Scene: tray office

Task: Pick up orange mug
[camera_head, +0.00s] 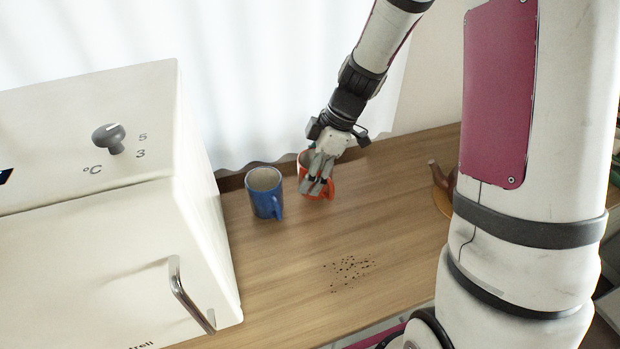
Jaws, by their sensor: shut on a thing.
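The orange mug (303,161) stands near the back edge of the wooden counter, partly hidden behind my gripper's fingers. Its handle side shows at the right of the fingers. My gripper (317,188) reaches down from above, and it is shut on the orange mug. The mug looks upright; I cannot tell whether its base touches the counter.
A blue mug (264,192) stands upright just left of the orange mug, its handle to the right. A white appliance (110,220) with a knob and metal handle fills the left. Dark specks (350,268) lie on the wooden counter (390,205). A brown object (443,180) is partly hidden by my column.

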